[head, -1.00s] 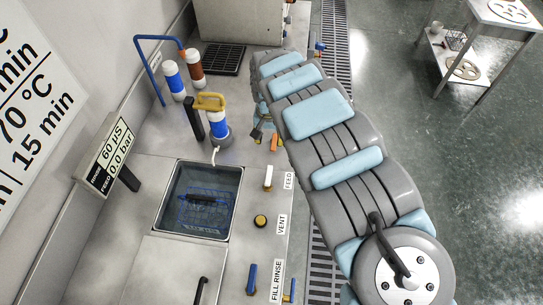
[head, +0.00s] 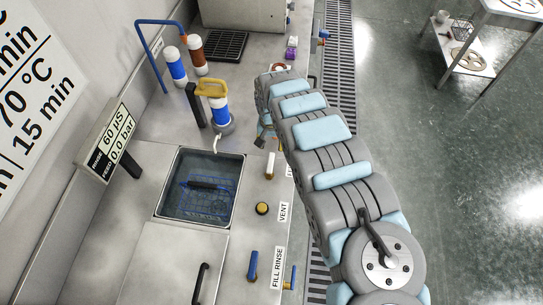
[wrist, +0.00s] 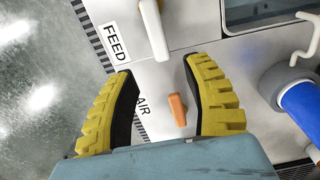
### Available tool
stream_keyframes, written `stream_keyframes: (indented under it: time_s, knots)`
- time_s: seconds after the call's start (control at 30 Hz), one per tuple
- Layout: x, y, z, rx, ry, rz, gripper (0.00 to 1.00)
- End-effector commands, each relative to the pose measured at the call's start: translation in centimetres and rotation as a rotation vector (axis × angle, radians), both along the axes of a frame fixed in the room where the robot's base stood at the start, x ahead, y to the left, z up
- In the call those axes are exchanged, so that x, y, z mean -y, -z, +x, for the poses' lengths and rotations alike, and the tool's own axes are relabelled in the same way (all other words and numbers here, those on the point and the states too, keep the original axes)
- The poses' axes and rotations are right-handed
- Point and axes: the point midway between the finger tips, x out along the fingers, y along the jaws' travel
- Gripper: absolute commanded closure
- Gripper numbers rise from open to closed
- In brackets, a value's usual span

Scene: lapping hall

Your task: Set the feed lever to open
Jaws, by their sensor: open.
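The feed lever (head: 270,165) is a white handle on the steel bench top, right of the sink. Its FEED label is mostly hidden behind my arm in the head view. In the wrist view the white lever (wrist: 153,28) stands beside the readable FEED label (wrist: 116,42), just beyond my fingertips and apart from them. My gripper (wrist: 161,68) is open and empty, its yellow ribbed fingers spread above the panel. In the head view my gripper (head: 265,132) is partly hidden by my arm, slightly farther back than the lever.
An orange AIR lever (wrist: 177,110) lies below, between my fingers. A brass VENT knob (head: 262,208) and blue FILL RINSE lever (head: 253,265) are nearer the front. A water-filled sink (head: 236,190) holds a blue basket. A blue cartridge (head: 220,112) with yellow handle stands behind.

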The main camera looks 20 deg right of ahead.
Motion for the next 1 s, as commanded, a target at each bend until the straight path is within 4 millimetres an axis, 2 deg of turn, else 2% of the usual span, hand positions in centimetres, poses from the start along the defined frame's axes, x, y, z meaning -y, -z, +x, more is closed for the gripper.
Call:
stream_keyframes:
  time_s: [0.6, 1.0]
  knots:
    - [-0.1, 6.1, 0.2, 0.004, 0.0, 0.002, 0.5]
    - [0.0, 7.9, 0.1, 0.001, 0.001, -0.001, 0.5]
